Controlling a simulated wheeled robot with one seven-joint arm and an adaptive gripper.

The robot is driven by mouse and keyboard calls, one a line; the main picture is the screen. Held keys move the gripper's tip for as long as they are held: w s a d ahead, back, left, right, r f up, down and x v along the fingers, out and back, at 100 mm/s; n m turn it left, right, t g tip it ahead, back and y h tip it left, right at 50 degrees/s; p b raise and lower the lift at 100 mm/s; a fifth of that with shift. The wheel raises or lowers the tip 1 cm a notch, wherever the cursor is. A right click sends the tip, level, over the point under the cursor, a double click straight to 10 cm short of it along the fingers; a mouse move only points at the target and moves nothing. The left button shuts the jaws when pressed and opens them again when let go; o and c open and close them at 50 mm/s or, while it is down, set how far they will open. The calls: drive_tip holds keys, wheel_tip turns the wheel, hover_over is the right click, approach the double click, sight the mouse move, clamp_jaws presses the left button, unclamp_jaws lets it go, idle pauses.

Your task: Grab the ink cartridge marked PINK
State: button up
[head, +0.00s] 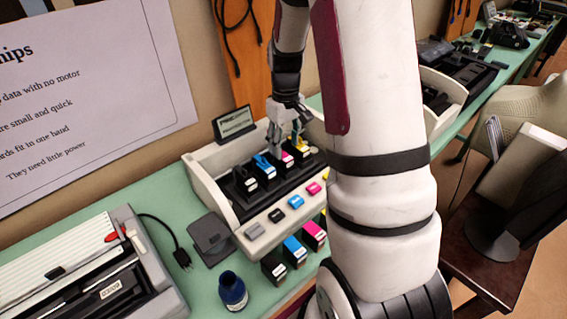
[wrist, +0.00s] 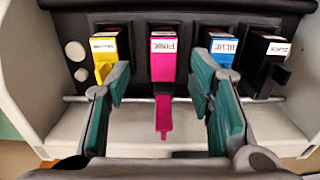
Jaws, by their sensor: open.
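The pink cartridge (wrist: 163,66), with a white label reading PINK, sits in a slot of the printer (wrist: 130,130) in the wrist view. A pink tab (wrist: 163,118) shows below it. My gripper (wrist: 160,76) is open and empty, with one green-padded finger to each side of the pink cartridge in the picture. Contact cannot be told. In the head view my gripper (head: 288,128) hangs above the row of cartridges in the printer (head: 215,185), and the pink cartridge (head: 287,158) shows just below it.
Yellow (wrist: 110,45), blue (wrist: 222,48) and black (wrist: 266,62) cartridges share the row; the fingers partly overlap the yellow and blue ones. More cartridges, including a pink one (head: 314,235), stand in front of the printer, near an ink bottle (head: 232,291). A small screen (head: 235,123) stands behind.

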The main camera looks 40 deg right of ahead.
sight(284, 155)
drive_tip(key=shift+a+f, duration=0.2)
drive_tip(key=shift+f, duration=2.15)
clamp_jaws()
